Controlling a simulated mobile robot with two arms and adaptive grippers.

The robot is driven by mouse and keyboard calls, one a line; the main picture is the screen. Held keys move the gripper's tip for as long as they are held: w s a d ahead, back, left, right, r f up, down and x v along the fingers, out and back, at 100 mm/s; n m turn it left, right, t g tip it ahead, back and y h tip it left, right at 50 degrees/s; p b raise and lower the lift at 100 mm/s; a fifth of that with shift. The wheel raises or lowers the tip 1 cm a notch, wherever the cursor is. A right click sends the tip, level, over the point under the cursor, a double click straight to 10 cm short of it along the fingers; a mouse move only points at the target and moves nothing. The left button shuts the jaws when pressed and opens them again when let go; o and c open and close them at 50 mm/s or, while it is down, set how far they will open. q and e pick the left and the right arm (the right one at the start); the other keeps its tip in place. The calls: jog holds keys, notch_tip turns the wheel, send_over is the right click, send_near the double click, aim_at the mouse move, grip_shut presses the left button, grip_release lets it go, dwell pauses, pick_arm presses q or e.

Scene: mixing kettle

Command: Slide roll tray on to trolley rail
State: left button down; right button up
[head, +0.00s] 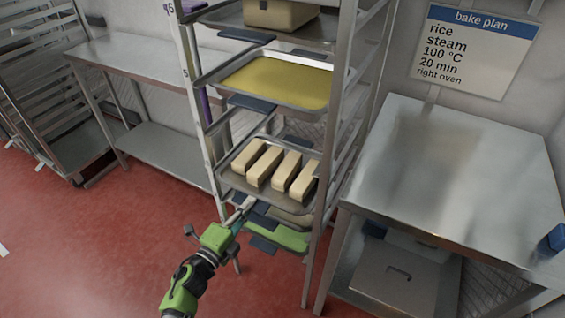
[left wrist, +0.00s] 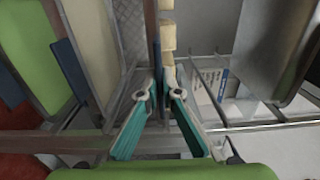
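The roll tray (head: 232,179) is a shallow metal tray with several pale, long rolls (head: 268,163). It lies nearly level between the trolley (head: 331,155) uprights, below the yellow tray. I cannot tell whether its edges rest on the rails. My left gripper (head: 246,205) is at its front edge. In the left wrist view the fingertips (left wrist: 159,78) close on either side of the tray's thin front edge and dark blue handle (left wrist: 157,52). Rolls show just right of it (left wrist: 167,32). My right gripper is out of view.
A tray of yellow food (head: 275,82) is above, and a green tray (head: 285,236) is below in the trolley. A steel table (head: 465,160) stands close on the right, another bench (head: 130,55) on the left. Red floor is clear in front.

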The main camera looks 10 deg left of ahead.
pick_arm(q)
jog(key=shift+p+v, duration=0.3)
jog(key=shift+v, duration=2.35)
jog(key=c, duration=2.2)
grip_release()
jog(key=shift+o, duration=0.9)
jog(key=shift+s+f, duration=0.1)
jog(key=shift+f, duration=0.15)
jog(key=o, duration=0.3)
jog(key=shift+r, duration=0.15)
jog(key=shift+p+v, duration=0.3)
jog(key=shift+v, duration=3.1)
jog(key=shift+r, duration=0.15)
